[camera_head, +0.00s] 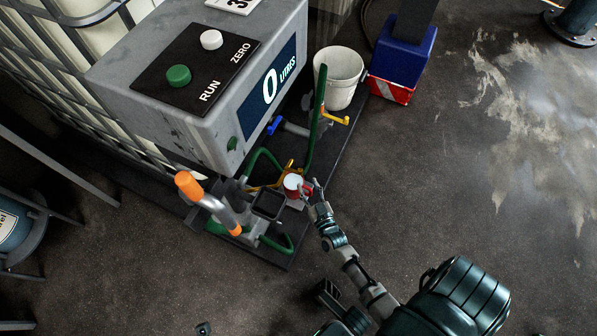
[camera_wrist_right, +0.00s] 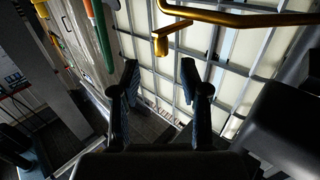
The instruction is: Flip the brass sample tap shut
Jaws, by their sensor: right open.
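In the head view, brass-coloured pipework (camera_head: 264,187) sits low on the column's base, just left of my right gripper (camera_head: 308,188). The right wrist view shows a brass pipe (camera_wrist_right: 240,18) across the top, with a short brass piece (camera_wrist_right: 172,38) ending in a block. I cannot tell for sure which part is the tap's lever. My right gripper's fingers (camera_wrist_right: 160,80) are apart, with nothing between them, and point toward the brass piece, which lies beyond the tips. A small red and white item (camera_head: 293,183) is close to the fingertips in the head view; contact is unclear.
The grey control box (camera_head: 175,85) overhangs the pipework at upper left. A white bucket (camera_head: 340,77) and a blue block (camera_head: 404,48) stand behind. The floor (camera_head: 450,190) to the right is clear.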

